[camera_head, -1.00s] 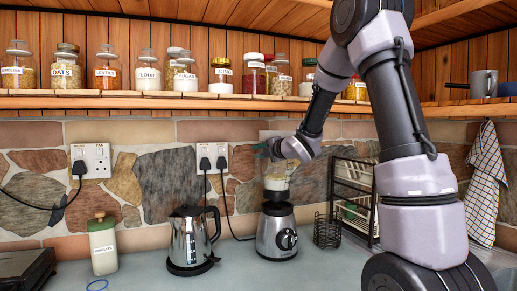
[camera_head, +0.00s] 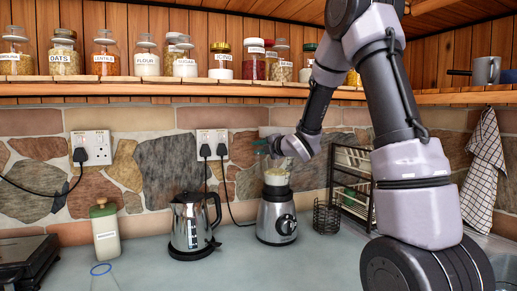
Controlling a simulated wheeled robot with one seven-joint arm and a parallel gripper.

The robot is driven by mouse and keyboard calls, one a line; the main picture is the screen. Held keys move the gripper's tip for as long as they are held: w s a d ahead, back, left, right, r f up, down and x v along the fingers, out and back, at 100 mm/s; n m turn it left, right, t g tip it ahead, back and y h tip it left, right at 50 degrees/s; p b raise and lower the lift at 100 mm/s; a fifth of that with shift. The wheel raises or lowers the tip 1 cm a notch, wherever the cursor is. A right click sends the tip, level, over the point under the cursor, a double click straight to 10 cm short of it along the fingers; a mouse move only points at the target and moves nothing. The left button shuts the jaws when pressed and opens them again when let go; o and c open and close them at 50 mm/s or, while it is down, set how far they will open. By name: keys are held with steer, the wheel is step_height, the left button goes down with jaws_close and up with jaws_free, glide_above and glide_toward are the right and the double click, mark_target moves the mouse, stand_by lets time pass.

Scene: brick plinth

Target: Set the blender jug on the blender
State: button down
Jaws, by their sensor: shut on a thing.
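The blender (camera_head: 276,216), a silver base with a dark dial, stands on the counter right of the kettle. The blender jug (camera_head: 276,177), clear with pale contents and a whitish lower part, is upright directly above the base. Its lower end looks level with the top of the base; I cannot tell whether it is fully seated. My gripper (camera_head: 272,148) is at the jug's upper part, coming from the right, and is shut on it. The fingers are small here and partly hidden by my wrist.
A kettle (camera_head: 193,224) stands close to the left of the blender. A wire basket (camera_head: 326,217) and a dark rack (camera_head: 352,180) stand to its right. A biscuit jar (camera_head: 105,230) is further left. The shelf (camera_head: 180,89) with jars runs above.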

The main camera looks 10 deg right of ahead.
steer(key=shift+w+d+f, duration=0.25)
steer(key=shift+w+d, duration=0.05)
steer(key=shift+d, duration=0.15)
stand_by(0.8)
steer(key=shift+w, duration=0.25)
stand_by(0.7)
steer(key=shift+r, duration=0.3)
steer(key=shift+w+a+r, duration=0.1)
steer(key=shift+a+r, duration=0.05)
steer(key=shift+r, duration=0.5)
steer(key=shift+w, duration=0.1)
stand_by(0.6)
steer(key=shift+f, duration=1.3)
stand_by(0.8)
